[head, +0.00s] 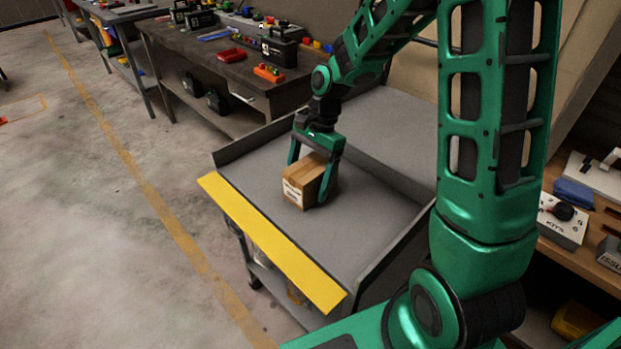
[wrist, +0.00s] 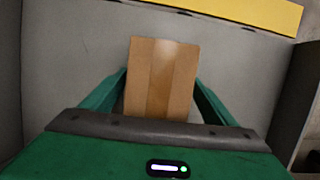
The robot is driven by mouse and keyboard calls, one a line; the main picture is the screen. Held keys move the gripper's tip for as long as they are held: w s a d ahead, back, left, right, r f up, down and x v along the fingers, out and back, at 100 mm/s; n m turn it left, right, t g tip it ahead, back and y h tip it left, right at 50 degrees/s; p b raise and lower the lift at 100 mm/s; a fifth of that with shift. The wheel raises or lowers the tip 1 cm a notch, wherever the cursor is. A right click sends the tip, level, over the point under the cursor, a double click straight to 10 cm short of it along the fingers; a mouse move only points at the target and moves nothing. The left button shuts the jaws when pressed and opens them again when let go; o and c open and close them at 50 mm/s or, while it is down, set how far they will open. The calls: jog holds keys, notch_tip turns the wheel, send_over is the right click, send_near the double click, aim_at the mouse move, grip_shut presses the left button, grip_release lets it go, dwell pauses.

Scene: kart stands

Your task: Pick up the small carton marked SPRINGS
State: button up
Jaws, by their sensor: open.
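A small brown carton (head: 303,183) with a white label on its front side sits on the grey top of a cart (head: 370,215). The label is too small to read. In the wrist view the fingers (wrist: 162,100) flank the carton's near part, with a small gap showing on each side. The lower fingertips are partly hidden by the carton.
The cart has a yellow front edge (head: 270,243) and raised grey side walls. A dark workbench (head: 215,65) with red trays and black cases stands behind. A wooden bench (head: 590,262) with a KITS box is at right. The cart top around the carton is clear.

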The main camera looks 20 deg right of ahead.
jog(key=shift+f, duration=0.25)
dwell(0.6)
jog(key=c, duration=1.5)
